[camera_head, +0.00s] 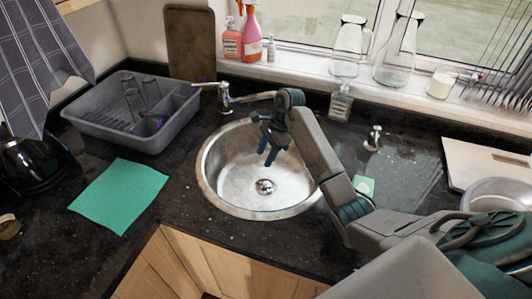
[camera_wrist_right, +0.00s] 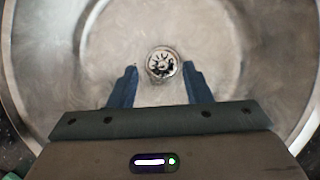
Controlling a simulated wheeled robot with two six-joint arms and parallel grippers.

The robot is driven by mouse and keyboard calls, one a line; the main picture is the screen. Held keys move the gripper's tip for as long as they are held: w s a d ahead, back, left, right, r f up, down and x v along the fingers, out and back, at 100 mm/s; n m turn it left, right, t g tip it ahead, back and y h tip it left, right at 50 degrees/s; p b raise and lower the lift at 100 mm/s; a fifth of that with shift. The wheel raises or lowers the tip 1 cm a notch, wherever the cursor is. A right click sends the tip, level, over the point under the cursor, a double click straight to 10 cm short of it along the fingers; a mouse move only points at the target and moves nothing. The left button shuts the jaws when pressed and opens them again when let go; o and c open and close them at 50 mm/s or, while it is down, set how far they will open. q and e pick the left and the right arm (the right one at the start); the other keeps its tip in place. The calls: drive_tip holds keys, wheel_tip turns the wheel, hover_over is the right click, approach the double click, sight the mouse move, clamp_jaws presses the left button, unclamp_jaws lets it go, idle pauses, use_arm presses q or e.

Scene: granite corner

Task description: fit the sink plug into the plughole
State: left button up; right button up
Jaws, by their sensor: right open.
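The plughole (camera_head: 264,187) is a small metal ring with dark openings in the floor of the round steel sink (camera_head: 225,180). It also shows in the right wrist view (camera_wrist_right: 162,64), with a bright toothed pattern and dark gaps inside the ring. I cannot tell whether that inner part is the sink plug or a fixed grate. No separate plug can be made out for certain. My right gripper (camera_head: 267,156) points down over the sink, above the plughole. Its two blue fingers are apart with nothing between them. My left gripper is not in view.
A tap (camera_head: 225,98) stands behind the sink. A grey dish rack (camera_head: 105,123) and green cloth (camera_head: 120,195) lie left. A small chrome fitting (camera_head: 373,138) stands right of my arm. Bottles and glass jugs (camera_head: 398,50) line the back.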

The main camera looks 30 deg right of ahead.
wheel_tip(320, 180, up, 7)
drive_tip(key=p, duration=0.2)
idle(0.4)
idle(0.3)
